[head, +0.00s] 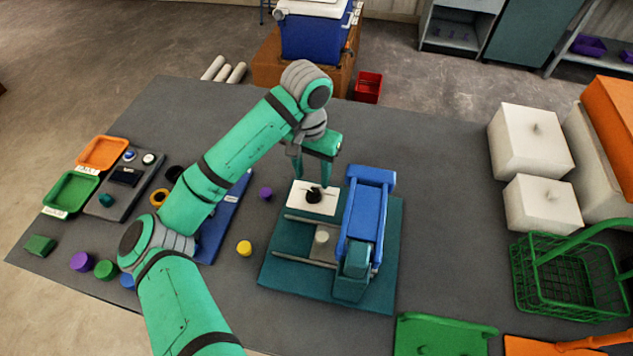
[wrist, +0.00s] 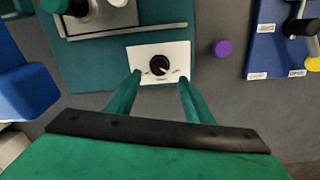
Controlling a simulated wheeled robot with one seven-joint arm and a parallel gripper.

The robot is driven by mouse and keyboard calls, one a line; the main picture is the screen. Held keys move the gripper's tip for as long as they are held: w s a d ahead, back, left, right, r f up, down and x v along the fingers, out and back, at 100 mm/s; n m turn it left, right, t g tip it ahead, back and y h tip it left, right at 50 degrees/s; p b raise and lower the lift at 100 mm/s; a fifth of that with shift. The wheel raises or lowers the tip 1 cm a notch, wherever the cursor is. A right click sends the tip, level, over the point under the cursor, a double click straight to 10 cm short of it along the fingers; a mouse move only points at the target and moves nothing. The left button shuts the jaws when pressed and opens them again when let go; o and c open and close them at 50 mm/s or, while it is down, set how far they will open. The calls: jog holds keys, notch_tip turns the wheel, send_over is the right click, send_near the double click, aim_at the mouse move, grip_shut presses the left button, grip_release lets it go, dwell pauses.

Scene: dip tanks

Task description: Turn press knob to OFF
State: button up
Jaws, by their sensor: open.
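The press knob (head: 313,195) is a black dial on a white panel (head: 328,204) at the back left of the teal press base (head: 285,270). In the wrist view the knob (wrist: 161,66) sits on the white panel (wrist: 182,57), with small labels at its left and right that I cannot read surely. The knob's pale pointer line slants toward the upper left there. My gripper (head: 315,182) is above the panel, pointing down. In the wrist view my gripper (wrist: 160,76) is open, with one finger on each side of the knob's near side, apart from it.
The blue press arm (head: 365,215) stands just right of the panel. A purple cap (head: 265,193) and a yellow cap (head: 244,248) lie left of the press. White boxes (head: 530,142) and a green wire basket (head: 565,275) are at the right. The table behind the press is clear.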

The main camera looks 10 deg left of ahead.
notch_tip(320, 180, up, 4)
jog(key=shift+r, duration=0.15)
jog(key=shift+w, duration=0.1)
dwell(0.5)
